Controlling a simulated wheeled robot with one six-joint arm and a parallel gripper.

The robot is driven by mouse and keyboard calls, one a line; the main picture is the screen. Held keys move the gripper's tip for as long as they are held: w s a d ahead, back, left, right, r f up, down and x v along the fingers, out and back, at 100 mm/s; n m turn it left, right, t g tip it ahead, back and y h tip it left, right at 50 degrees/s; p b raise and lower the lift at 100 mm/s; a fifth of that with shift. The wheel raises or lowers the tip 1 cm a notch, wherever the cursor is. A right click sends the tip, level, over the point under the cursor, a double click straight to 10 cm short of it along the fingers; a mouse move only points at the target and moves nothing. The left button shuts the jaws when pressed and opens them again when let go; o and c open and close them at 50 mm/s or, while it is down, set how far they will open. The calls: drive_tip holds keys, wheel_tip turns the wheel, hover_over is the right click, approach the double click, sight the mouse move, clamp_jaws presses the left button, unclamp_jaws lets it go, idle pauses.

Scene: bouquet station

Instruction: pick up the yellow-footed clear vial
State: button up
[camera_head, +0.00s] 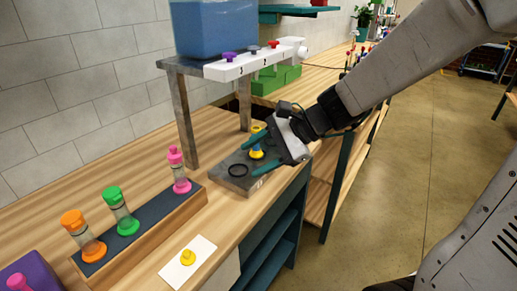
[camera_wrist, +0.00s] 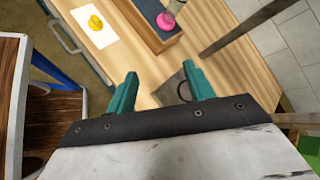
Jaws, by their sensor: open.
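Yellow parts that look like the yellow-footed clear vial (camera_head: 256,153) show over the grey block (camera_head: 232,184) in the head view. They lie between or just behind the fingers, and the clear body cannot be made out. My gripper (camera_head: 248,160) is open, its teal fingers reaching over the block from the right. The vial cannot be made out there. A second yellow part (camera_head: 258,127) shows just behind the far finger; I cannot tell what it belongs to.
A black ring (camera_head: 238,170) lies on the block. A wooden rack (camera_head: 145,236) holds orange, green and pink vials to the left. A yellow stopper (camera_head: 188,257) sits on a white card (camera_head: 203,247). A metal stand (camera_head: 181,115) carrying a blue tank (camera_head: 215,28) rises behind.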

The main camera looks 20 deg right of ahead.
drive_tip(key=w+d+f+m+t, duration=0.2)
drive_tip(key=w+m, duration=0.2)
drive_tip(key=w+d+f+m+t, duration=0.2)
drive_tip(key=w+d+m, duration=0.1)
drive_tip(key=w, duration=0.1)
drive_tip(key=w+d+f+m+t+h, duration=0.1)
drive_tip(key=w+d+f+m, duration=0.1)
drive_tip(key=w+m, duration=0.2)
drive_tip(key=shift+d+f+m+t, duration=0.2)
drive_tip(key=shift+d+m+t, duration=0.1)
drive_tip(key=shift+t, duration=0.1)
drive_tip(key=shift+w+d+r+m+t+h, duration=0.2)
drive_tip(key=shift+w+d+m+t, duration=0.2)
drive_tip(key=shift+m, duration=0.2)
drive_tip(key=shift+w+d+r+m+t+h, duration=0.2)
drive_tip(key=shift+w+d+m, duration=0.05)
drive_tip(key=shift+w+m, duration=0.55)
drive_tip(key=shift+w, duration=0.05)
drive_tip(key=x, duration=0.7)
drive_tip(key=shift+w+f, duration=0.1)
drive_tip(key=shift+w, duration=0.1)
clamp_jaws()
